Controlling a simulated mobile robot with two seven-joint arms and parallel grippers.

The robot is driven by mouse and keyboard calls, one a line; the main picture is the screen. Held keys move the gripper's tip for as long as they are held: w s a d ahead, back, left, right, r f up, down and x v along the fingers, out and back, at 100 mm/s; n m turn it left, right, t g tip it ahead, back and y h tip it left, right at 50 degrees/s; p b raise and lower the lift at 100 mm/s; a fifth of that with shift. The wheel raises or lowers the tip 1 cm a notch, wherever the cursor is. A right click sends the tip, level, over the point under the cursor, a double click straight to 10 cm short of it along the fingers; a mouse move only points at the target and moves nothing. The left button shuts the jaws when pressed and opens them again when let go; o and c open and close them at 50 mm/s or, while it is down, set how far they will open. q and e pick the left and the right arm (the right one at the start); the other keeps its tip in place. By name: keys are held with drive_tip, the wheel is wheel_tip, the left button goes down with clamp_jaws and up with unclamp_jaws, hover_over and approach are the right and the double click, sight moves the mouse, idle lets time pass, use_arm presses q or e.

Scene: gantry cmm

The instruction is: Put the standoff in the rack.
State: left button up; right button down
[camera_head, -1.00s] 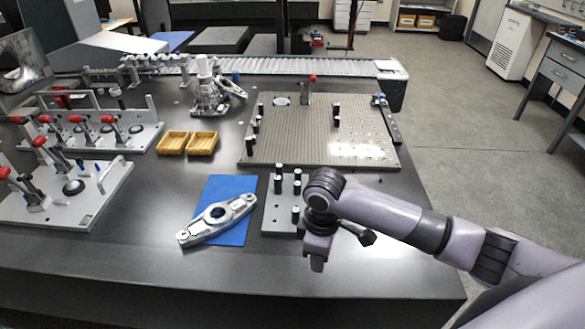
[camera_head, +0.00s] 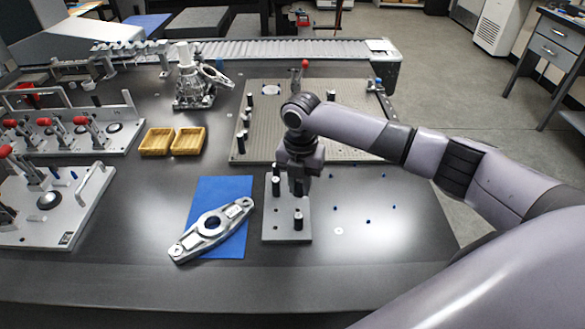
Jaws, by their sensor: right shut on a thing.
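The rack (camera_head: 286,235) is a small grey plate on the dark table, just right of the blue mat. Black standoffs with light tops stand upright in it; one standoff (camera_head: 298,221) is near its front and another (camera_head: 276,187) is at its left. My right gripper (camera_head: 298,188) points down over the right rear part of the rack. It is shut on a standoff, which is mostly hidden by the fingers and the wrist. I cannot tell whether that standoff touches the rack. My left gripper is out of view.
A metal arm-shaped part (camera_head: 212,226) lies on the blue mat (camera_head: 236,190). Two yellow trays (camera_head: 188,141) stand farther back. A perforated plate (camera_head: 262,100) with more standoffs lies behind the rack. Toggle clamp fixtures (camera_head: 75,215) stand at left. Small blue bits dot the table at right.

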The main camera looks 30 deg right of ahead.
sight(298, 196)
drive_tip(key=shift+n, duration=0.6)
drive_tip(key=f+b, duration=0.1)
drive_tip(key=b, duration=0.1)
drive_tip(key=w+f+b, duration=0.1)
drive_tip(key=f+b, duration=0.3)
drive_tip(key=shift+w+d, duration=0.2)
drive_tip(key=shift+w, duration=0.05)
drive_tip(key=shift+f+b, duration=0.8)
drive_tip(key=shift+b, duration=0.35)
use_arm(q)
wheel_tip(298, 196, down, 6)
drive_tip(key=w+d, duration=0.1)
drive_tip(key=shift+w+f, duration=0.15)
use_arm(e)
drive_tip(key=shift+r, duration=0.25)
use_arm(q)
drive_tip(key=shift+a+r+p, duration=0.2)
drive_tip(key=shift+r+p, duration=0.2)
drive_tip(key=shift+p, duration=0.35)
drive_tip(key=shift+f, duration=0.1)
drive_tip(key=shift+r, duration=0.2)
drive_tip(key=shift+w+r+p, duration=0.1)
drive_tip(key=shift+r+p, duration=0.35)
drive_tip(key=shift+p, duration=0.05)
